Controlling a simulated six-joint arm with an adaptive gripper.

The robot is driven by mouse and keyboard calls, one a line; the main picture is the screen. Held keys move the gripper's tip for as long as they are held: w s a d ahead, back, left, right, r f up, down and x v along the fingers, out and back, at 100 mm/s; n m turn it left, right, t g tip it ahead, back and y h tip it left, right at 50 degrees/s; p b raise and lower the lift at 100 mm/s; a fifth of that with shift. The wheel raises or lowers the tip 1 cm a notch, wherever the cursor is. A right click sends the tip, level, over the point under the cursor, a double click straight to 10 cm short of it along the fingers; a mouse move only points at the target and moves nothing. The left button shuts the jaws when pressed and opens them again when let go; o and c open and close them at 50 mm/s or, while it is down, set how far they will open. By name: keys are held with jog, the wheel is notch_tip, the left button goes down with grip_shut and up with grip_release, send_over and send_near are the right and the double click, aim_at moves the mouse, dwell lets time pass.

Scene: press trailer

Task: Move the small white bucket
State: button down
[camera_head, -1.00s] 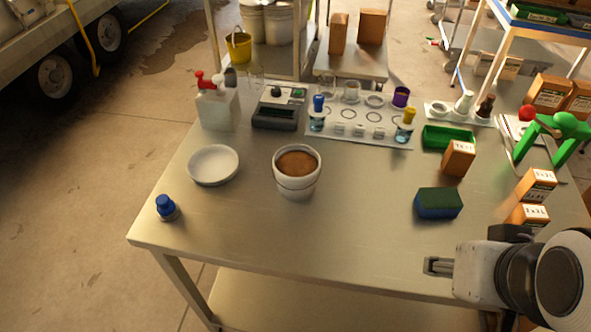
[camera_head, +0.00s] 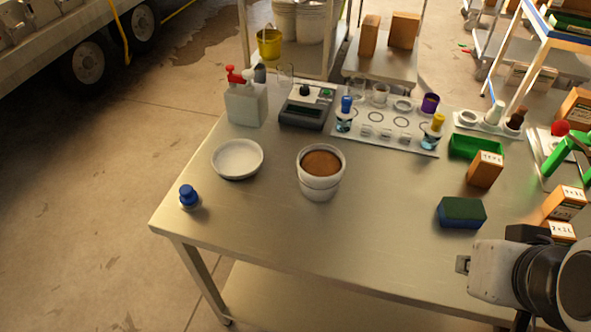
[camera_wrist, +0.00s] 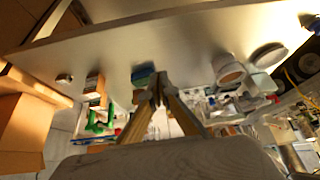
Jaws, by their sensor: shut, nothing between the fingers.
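The small white bucket (camera_head: 319,188) stands upright near the middle of the steel table and holds something brown up to near its rim. It also shows in the wrist view (camera_wrist: 228,70), right of my fingers. My gripper (camera_head: 463,264) is at the table's front right, well apart from the bucket and to its right. In the wrist view its fingers (camera_wrist: 158,88) come together at the tips, with nothing between them.
A white dish (camera_head: 238,159) and a blue-capped bottle (camera_head: 189,198) stand left of the bucket. A scale (camera_head: 306,106) and a rack of glassware (camera_head: 388,130) stand behind it. A green-blue sponge (camera_head: 461,212) lies between bucket and gripper. The table's front middle is clear.

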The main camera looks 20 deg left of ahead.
jog(key=w+a+r+n+t+y, duration=0.1)
jog(key=w+a+r+n+t, duration=0.1)
jog(key=w+a, duration=0.45)
jog(key=w+a+r+n+t+y, duration=0.1)
jog(key=w+a+r+t, duration=0.15)
jog(key=w, duration=0.75)
jog(key=w+a+r+n+t+y, duration=0.1)
jog(key=w+a+r+n+t, duration=0.1)
jog(key=w+a, duration=0.5)
jog(key=w+f+t+h, duration=0.2)
jog(key=w+f+h, duration=0.6)
jog(key=w, duration=0.1)
jog(key=s+f+n+g+h, duration=0.1)
jog(key=s+f+n+h, duration=0.2)
jog(key=s+f+h, duration=0.3)
jog(key=shift+s+d+f+g+h, duration=0.15)
jog(key=shift+s+d+g+h, duration=0.2)
jog(key=shift+s+h, duration=0.85)
